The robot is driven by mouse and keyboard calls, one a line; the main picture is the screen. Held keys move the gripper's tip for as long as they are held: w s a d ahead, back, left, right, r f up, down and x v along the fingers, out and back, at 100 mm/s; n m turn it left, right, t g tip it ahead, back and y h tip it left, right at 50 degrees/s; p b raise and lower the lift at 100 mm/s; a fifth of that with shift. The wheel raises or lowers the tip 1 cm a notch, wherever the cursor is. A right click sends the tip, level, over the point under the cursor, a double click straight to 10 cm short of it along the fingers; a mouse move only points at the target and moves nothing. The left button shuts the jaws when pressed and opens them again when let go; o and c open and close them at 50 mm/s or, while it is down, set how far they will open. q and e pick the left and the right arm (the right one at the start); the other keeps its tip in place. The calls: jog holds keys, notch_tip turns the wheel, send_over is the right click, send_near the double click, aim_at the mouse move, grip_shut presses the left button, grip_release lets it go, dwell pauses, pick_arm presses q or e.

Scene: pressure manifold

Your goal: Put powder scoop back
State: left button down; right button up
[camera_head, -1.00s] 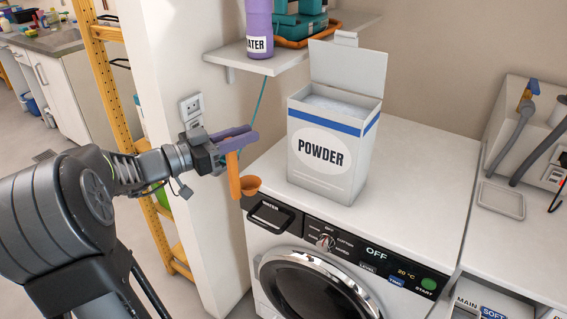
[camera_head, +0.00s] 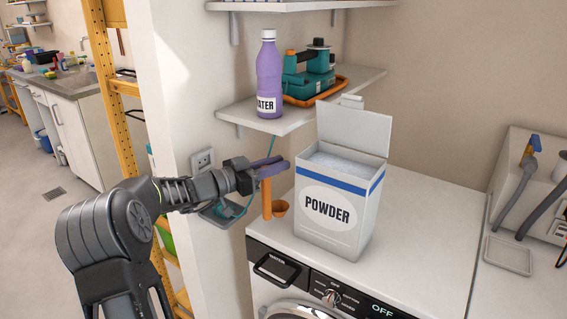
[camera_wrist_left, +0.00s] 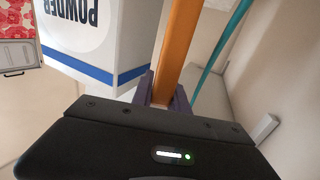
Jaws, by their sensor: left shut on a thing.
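The orange powder scoop (camera_head: 267,197) hangs upright from my left gripper (camera_head: 270,168), which is shut on its handle. Its small cup (camera_head: 281,208) is at the lower end, just left of the powder box. I cannot tell whether the cup touches the machine top. In the left wrist view the orange handle (camera_wrist_left: 178,45) runs between the purple fingers (camera_wrist_left: 160,92). The white POWDER box (camera_head: 330,225) stands on the washing machine with its lid open and powder (camera_head: 345,163) inside. My right gripper is not in view.
A wall shelf (camera_head: 300,118) above holds a purple WATER bottle (camera_head: 268,85) and a teal device (camera_head: 308,72) on an orange tray. A wall socket (camera_head: 203,160) is behind my arm. The white machine top (camera_head: 425,230) is clear to the right of the box.

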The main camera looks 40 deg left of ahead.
pick_arm(q)
jog(key=w, duration=0.2)
jog(key=w+a+p, duration=0.1)
jog(key=w, duration=0.1)
jog(key=shift+w, duration=0.35)
notch_tip(320, 180, down, 4)
jog(key=shift+r+p, duration=0.25)
jog(key=shift+p, duration=0.35)
jog(key=shift+d, duration=0.1)
jog(key=shift+f, duration=0.1)
jog(key=c, duration=1.3)
grip_release()
